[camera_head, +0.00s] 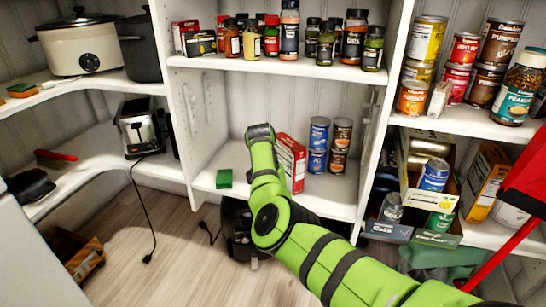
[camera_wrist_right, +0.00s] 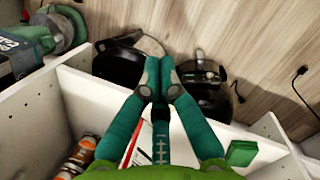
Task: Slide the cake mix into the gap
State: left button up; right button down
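A red and white box (camera_head: 291,162), which I take to be the cake mix, stands upright on the lower middle shelf (camera_head: 335,205), left of several stacked cans. Its label is not readable. My right arm reaches up to that shelf and overlaps the box's left side in the head view. In the right wrist view my right gripper (camera_wrist_right: 157,76) has its fingertips together, with nothing seen between them. Part of the red and white box (camera_wrist_right: 133,143) shows beside the left finger there, partly hidden. My left gripper is not in view.
A green sponge (camera_head: 224,179) lies left of my arm on the same shelf. Blue and brown cans (camera_head: 318,145) stand to the right of the box. Shelf dividers bound the bay. A black appliance (camera_head: 240,225) stands on the floor below. Jars (camera_head: 289,32) line the shelf above.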

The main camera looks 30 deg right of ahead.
aim_at(291, 154)
jog(key=i+l, duration=0.95)
jog(key=i, duration=0.2)
